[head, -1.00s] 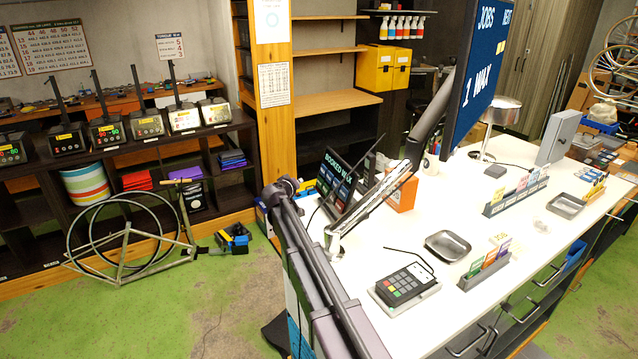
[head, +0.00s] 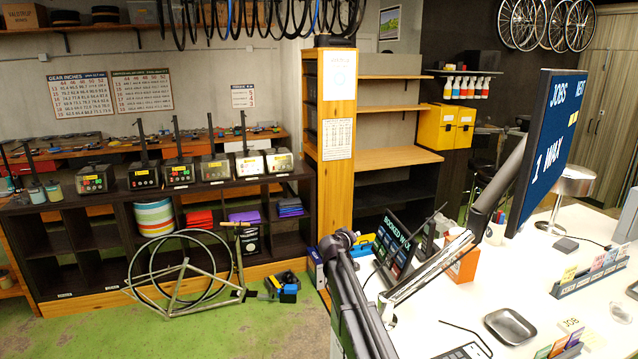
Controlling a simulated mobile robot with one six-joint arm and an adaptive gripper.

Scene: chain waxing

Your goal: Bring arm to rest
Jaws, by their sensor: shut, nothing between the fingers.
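My gripper is not in the head view, and no part of my arm can be made out for sure. A dark stand with long parallel tubes (head: 352,300) rises at the desk's near left corner; I cannot tell exactly what it is. The white desk (head: 450,318) fills the lower right. A large blue screen (head: 552,145) reading "JOBS" and "1 WAX" hangs over it on a jointed arm. A tilted dark panel reading "BOOKED WAX" (head: 393,245) stands at the desk's left.
A grey metal tray (head: 510,327) and a blue card holder (head: 590,277) are on the desk. A bare bicycle frame (head: 185,287) leans near the dark shelf unit (head: 95,238) bearing several heater boxes. Green floor (head: 230,325) is clear in front.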

